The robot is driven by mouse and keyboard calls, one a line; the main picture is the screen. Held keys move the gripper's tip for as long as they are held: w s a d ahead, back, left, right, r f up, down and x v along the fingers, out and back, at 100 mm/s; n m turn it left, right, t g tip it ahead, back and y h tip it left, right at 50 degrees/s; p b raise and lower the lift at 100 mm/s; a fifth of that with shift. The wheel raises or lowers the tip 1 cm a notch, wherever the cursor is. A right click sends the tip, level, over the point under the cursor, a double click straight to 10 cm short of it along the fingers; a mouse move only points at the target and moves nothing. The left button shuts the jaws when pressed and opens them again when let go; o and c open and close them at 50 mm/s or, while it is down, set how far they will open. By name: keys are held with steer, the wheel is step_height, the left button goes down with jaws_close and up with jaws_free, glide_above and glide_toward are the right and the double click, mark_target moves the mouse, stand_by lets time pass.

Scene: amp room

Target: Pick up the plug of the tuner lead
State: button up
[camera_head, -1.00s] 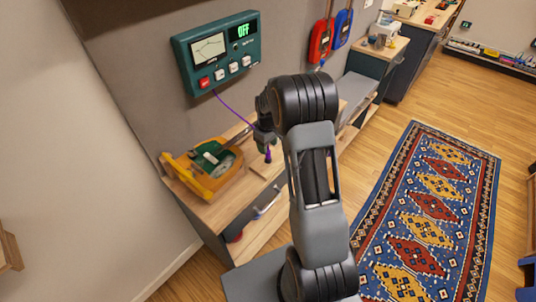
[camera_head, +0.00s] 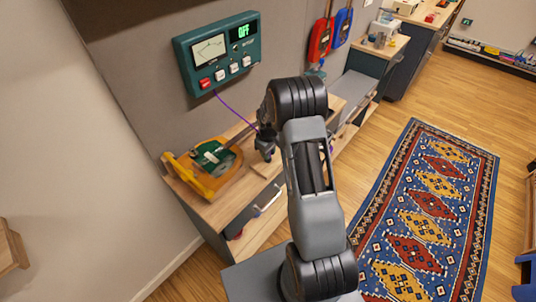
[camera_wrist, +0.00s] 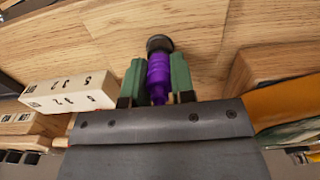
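The tuner lead's plug (camera_wrist: 159,72) is purple with a black end. In the wrist view it lies between the two green fingers of my gripper (camera_wrist: 158,80), which sit close against both of its sides. In the head view my gripper (camera_head: 265,150) is low over the wooden bench top, and the plug is hidden there by the gripper. The thin purple lead (camera_head: 233,111) runs from the teal tuner box (camera_head: 217,54) on the wall down to my gripper. The tuner display reads OFF.
An orange-framed wooden item (camera_head: 203,172) with a green part stands on the bench left of my gripper. Red (camera_head: 320,40) and blue (camera_head: 342,27) items hang on the wall. A patterned rug (camera_head: 425,220) covers the floor at right.

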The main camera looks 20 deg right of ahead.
jaws_close()
steer(key=shift+r, duration=0.5)
step_height(320, 180, up, 2)
steer(key=shift+r+b, duration=0.2)
steer(key=shift+b, duration=0.15)
steer(key=s+a+r, duration=0.7)
steer(key=s+r, duration=0.5)
steer(key=shift+r+b, duration=0.35)
steer(key=shift+b, duration=0.05)
